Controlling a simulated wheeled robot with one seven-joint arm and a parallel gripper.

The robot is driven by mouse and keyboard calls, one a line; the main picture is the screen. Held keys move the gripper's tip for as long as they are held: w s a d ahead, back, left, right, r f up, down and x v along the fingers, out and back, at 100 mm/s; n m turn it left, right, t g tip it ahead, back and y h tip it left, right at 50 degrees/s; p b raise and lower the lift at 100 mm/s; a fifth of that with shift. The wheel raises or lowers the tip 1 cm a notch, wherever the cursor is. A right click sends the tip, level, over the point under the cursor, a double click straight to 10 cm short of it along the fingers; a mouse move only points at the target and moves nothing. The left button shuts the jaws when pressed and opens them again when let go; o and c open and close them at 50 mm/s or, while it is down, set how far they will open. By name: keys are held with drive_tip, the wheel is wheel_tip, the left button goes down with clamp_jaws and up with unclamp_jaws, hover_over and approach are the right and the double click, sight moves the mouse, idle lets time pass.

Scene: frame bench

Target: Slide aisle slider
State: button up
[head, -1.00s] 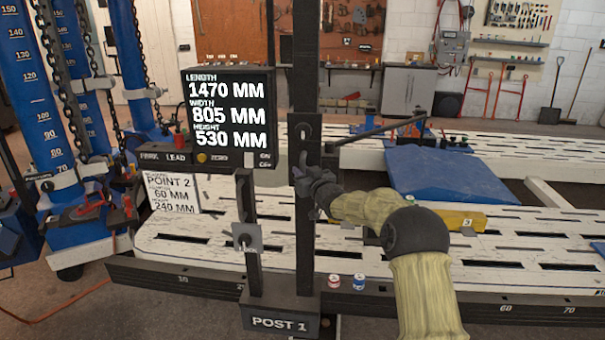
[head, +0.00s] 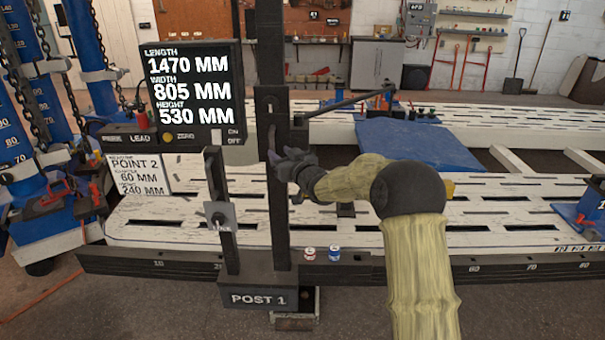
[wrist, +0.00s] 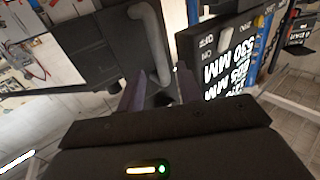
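A black slider marked POST 1 (head: 258,299) stands at the front edge of the white slotted bench, with a tall dark upright (head: 280,215) and a shorter post (head: 220,210) bearing a grey plate. A grey curved handle (wrist: 150,40) shows on the dark upright in the wrist view. My gripper (head: 280,163) is at the upright, by this handle. In the wrist view my gripper's fingers (wrist: 158,92) are apart, with the lower end of the handle between or just beyond them. Whether they touch it I cannot tell.
A display (head: 195,90) reads length 1470, width 805 and height 530 mm. A numbered scale rail (head: 150,263) runs along the bench front. Two small cans (head: 334,254) stand right of the slider. A blue mat (head: 420,145) lies farther back. A blue device (head: 592,205) stands at right.

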drive_tip(key=v, duration=1.1)
drive_tip(key=shift+s+b, duration=0.25)
drive_tip(key=shift+b, duration=0.15)
drive_tip(key=s+d+f+m+g+h, duration=0.3)
drive_tip(key=s+d+f+g+h, duration=0.3)
drive_tip(key=s, duration=0.5)
drive_tip(key=s+d+f+m+g+h, duration=0.25)
drive_tip(key=s+d+f, duration=0.5)
drive_tip(key=s, duration=0.45)
drive_tip(key=s+d+f+g+h, duration=0.1)
drive_tip(key=s+g, duration=0.3)
drive_tip(key=s, duration=0.7)
drive_tip(key=w+p+v, duration=0.2)
drive_tip(key=p+v, duration=0.7)
drive_tip(key=w+r+p+v, duration=0.1)
drive_tip(key=w+p+v, duration=0.1)
drive_tip(key=p+v, duration=0.6)
drive_tip(key=shift+w+r+m+p, duration=0.35)
drive_tip(key=shift+p, duration=0.8)
drive_tip(key=shift+w, duration=0.1)
